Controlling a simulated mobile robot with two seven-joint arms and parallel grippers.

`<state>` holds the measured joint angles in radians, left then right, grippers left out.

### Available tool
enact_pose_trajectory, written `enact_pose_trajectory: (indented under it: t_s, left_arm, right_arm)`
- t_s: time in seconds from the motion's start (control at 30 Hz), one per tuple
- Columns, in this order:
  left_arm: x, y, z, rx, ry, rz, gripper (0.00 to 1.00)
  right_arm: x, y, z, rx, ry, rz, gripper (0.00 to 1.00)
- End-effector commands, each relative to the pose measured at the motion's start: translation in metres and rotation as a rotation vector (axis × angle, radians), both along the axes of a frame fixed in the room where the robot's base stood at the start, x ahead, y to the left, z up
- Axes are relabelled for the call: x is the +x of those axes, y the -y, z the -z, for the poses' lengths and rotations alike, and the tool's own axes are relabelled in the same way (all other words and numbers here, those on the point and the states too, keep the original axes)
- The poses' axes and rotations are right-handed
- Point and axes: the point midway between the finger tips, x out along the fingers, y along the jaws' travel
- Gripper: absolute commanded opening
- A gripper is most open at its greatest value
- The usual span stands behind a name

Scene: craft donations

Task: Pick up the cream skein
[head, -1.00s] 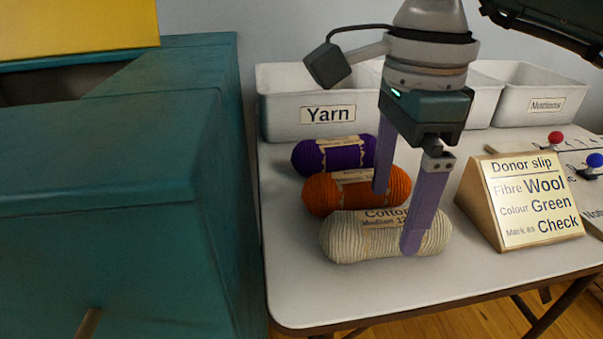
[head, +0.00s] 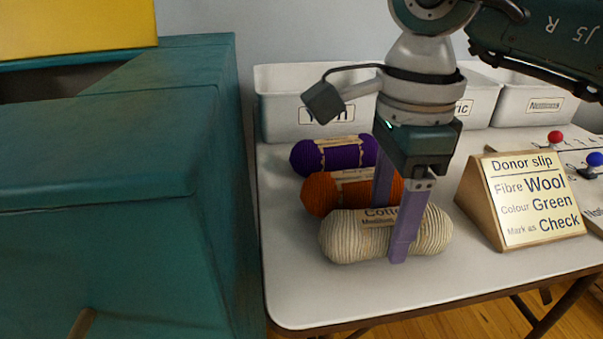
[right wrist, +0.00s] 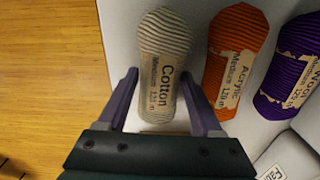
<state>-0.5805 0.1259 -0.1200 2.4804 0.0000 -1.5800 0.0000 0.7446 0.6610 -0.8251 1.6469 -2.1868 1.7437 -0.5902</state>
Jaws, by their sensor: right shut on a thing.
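The cream skein (head: 345,240), with a "Cotton" label, lies on its side at the front of the white table. In the right wrist view the cream skein (right wrist: 165,55) lies between the two fingers. My right gripper (head: 391,228) reaches down from above and is shut on the skein across its width, toward its right end. One finger is on the near side; the other is behind it, partly hidden. It also shows in the right wrist view (right wrist: 162,103). The skein appears to rest on the table. My left gripper is not in view.
An orange skein (head: 325,195) and a purple skein (head: 315,158) lie close behind. White bins, including the yarn bin (head: 275,115), stand at the back. A donor slip stand (head: 530,205) is right. A large teal box (head: 100,160) stands left. The table's front strip is clear.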

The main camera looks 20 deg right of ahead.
Motion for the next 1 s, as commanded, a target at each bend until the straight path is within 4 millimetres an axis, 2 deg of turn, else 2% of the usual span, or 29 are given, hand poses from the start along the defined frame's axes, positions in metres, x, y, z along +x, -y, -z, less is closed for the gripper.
enact_pose_trajectory:
  t_s: [0.03, 0.23, 0.47, 0.63, 0.77, 0.83, 1.0]
  left_arm:
    - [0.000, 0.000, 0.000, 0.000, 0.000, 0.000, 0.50]
    - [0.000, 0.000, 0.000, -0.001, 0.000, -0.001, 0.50]
    - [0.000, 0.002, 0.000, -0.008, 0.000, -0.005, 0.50]
    - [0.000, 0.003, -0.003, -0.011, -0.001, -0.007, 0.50]
    - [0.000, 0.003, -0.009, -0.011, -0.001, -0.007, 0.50]
    - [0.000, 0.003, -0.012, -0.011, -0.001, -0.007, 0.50]
    - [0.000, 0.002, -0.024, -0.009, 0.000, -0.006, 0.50]
  right_arm:
    - [0.000, 0.000, 0.000, 0.000, 0.000, 0.000, 0.35]
    - [0.000, 0.000, 0.000, 0.000, 0.000, 0.000, 0.12]
    - [0.000, 0.000, -0.001, 0.000, 0.001, 0.000, 0.11]
    - [0.001, 0.000, -0.011, 0.001, 0.004, -0.001, 0.11]
    - [0.001, 0.000, -0.030, 0.000, 0.005, -0.001, 0.11]
    - [0.002, 0.000, -0.046, 0.000, 0.006, 0.000, 0.11]
    - [0.002, 0.000, -0.098, 0.000, 0.008, -0.002, 0.11]
